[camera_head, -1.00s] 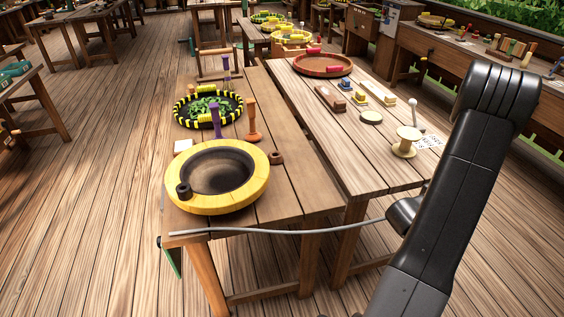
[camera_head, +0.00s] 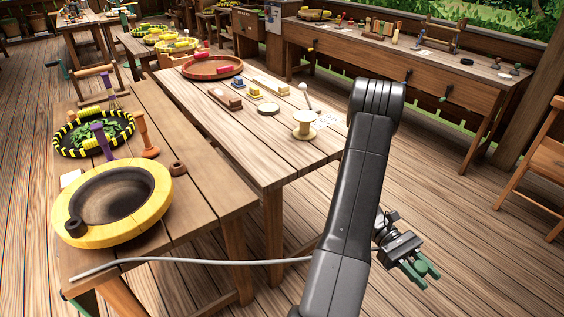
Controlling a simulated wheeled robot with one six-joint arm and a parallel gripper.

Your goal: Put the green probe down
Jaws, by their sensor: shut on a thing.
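My gripper (camera_head: 411,262) is on the right of the head view, low beside my dark arm and over the open plank floor. It is shut on a small green thing, which I take for the green probe (camera_head: 428,265); only a short part of it shows, and the fingers partly cover it. The gripper and probe are clear of both tables and touch nothing else that I can see. A grey cable (camera_head: 190,259) runs from the near table's front corner to behind my arm; where it ends is hidden.
The near table (camera_head: 215,195) bears a yellow-rimmed pan (camera_head: 158,205) and a black-and-yellow ring tray (camera_head: 62,147). The second table (camera_head: 255,135) holds a spool (camera_head: 303,124) and small blocks. A long bench (camera_head: 440,75) stands at the back right, with a chair (camera_head: 548,165) nearby.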

